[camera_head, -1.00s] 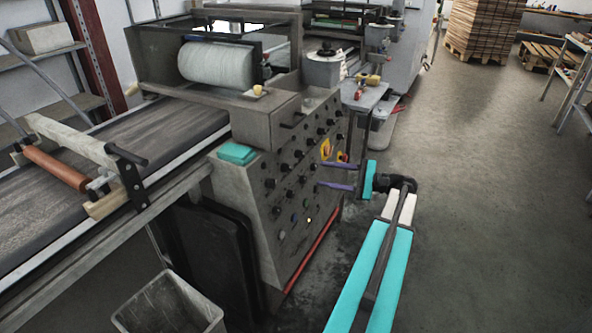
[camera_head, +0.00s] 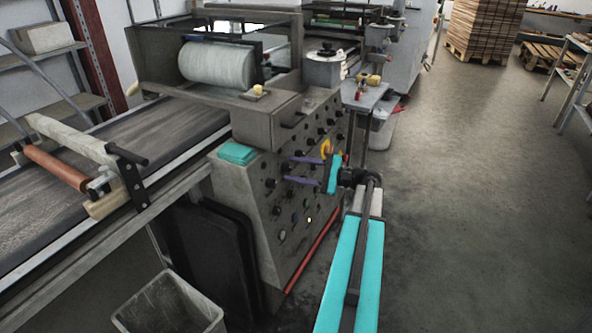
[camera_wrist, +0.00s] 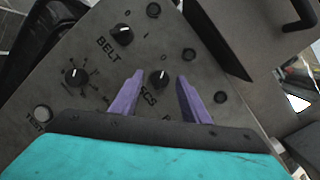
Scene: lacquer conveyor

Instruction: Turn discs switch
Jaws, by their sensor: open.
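The discs switch (camera_wrist: 159,77) is a black rotary knob with a white pointer line on the grey control panel (camera_wrist: 105,62). Whether the fingers touch the knob cannot be told. In the head view my gripper (camera_head: 286,168) is at the panel face, its fingers pointing left at the rows of knobs.
The belt knob (camera_wrist: 122,34) and another knob (camera_wrist: 75,76) sit close by on the panel. A black handle (camera_wrist: 298,16) sticks out at the upper right in the wrist view. A grey bin (camera_head: 168,305) stands on the floor. Open floor (camera_head: 470,200) lies to the right.

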